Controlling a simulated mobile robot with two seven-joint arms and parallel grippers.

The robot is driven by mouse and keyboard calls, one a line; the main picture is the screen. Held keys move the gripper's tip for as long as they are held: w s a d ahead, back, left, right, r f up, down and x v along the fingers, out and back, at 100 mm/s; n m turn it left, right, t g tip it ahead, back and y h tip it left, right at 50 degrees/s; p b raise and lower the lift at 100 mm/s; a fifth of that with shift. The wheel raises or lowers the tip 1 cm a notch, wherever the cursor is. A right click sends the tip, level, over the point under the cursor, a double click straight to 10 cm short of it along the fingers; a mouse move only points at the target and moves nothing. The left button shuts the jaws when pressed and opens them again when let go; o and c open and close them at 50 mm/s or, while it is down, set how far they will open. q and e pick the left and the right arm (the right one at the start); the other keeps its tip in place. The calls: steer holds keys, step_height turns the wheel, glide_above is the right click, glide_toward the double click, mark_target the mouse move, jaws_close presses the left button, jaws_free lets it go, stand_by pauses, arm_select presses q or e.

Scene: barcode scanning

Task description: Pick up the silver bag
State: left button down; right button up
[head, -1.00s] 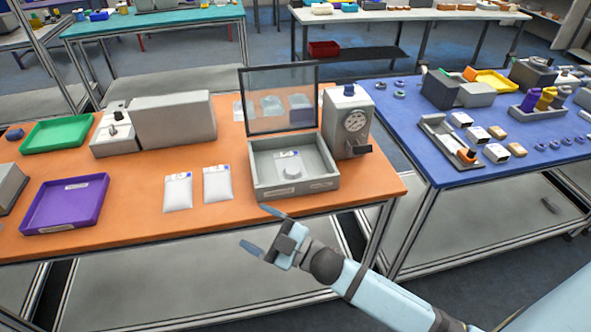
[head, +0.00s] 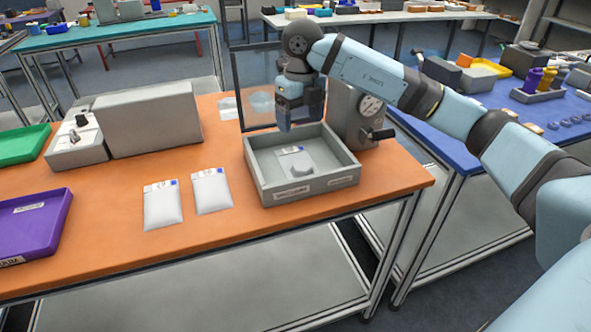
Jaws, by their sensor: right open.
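A small silver-white bag (head: 296,164) with a blue mark lies flat inside the open grey box (head: 262,188). Two similar pale bags, one on the left (head: 162,207) and one on the right (head: 211,192), lie flat on the orange table in front, left of the box. My right gripper (head: 287,124) points down above the back of the box, over the bag, and is apart from it. It is open, with nothing seen between the fingers; the fingers overlap from this side. My left gripper is not in view.
The box's raised clear lid (head: 243,95) stands behind my right gripper. A grey device with a dial (head: 370,107) stands right behind the box. A purple tray (head: 62,222) and a green tray (head: 20,148) are at the left. The orange table (head: 112,262) is bare at its front.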

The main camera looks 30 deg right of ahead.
mark_target(303, 166)
steer(key=f, duration=1.3)
steer(key=shift+s+d+f+b, duration=0.1)
steer(key=shift+d+f+b, duration=0.1)
steer(key=shift+d+b, duration=0.2)
steer(key=shift+r, duration=0.1)
steer(key=c, duration=1.1)
